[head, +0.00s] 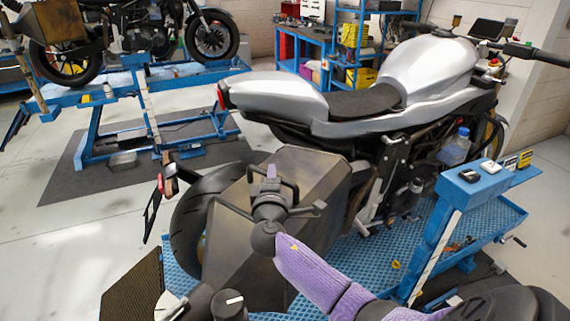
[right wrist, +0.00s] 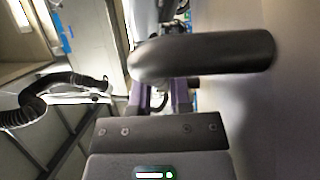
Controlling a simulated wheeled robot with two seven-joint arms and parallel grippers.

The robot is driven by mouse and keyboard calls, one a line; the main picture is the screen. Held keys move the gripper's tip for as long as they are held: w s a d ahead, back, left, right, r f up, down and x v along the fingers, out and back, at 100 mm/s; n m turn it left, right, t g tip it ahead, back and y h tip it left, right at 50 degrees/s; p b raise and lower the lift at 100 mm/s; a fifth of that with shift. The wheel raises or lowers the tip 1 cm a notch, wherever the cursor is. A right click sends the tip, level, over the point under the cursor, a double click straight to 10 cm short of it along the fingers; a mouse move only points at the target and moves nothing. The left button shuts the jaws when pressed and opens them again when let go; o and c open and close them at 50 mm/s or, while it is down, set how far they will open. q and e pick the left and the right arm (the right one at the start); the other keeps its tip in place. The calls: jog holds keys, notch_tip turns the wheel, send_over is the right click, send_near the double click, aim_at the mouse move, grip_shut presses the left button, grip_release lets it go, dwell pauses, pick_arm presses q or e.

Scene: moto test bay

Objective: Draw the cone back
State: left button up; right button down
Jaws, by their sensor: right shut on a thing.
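My right gripper (head: 272,182) reaches in from the bottom on its purple arm, in front of the dark faceted box (head: 310,165) at the motorcycle's rear. In the right wrist view, its purple fingers (right wrist: 162,97) are shut around a dark bar (right wrist: 205,54) with a rounded end, lying across the jaws. I cannot tell whether this bar is part of the cone; no clear cone shape shows. The gripper hides part of the box. My left gripper is not in view.
The silver motorcycle (head: 350,115) stands on a blue lift (head: 375,262). A black ribbed hose (right wrist: 32,103) hangs at left in the wrist view.

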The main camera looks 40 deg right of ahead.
jog(key=a, duration=0.2)
jog(key=s+a, duration=0.1)
jog(key=a, duration=0.1)
jog(key=shift+s+a, duration=0.1)
jog(key=shift+a, duration=0.2)
jog(key=c, duration=0.6)
grip_release()
jog(key=v, duration=1)
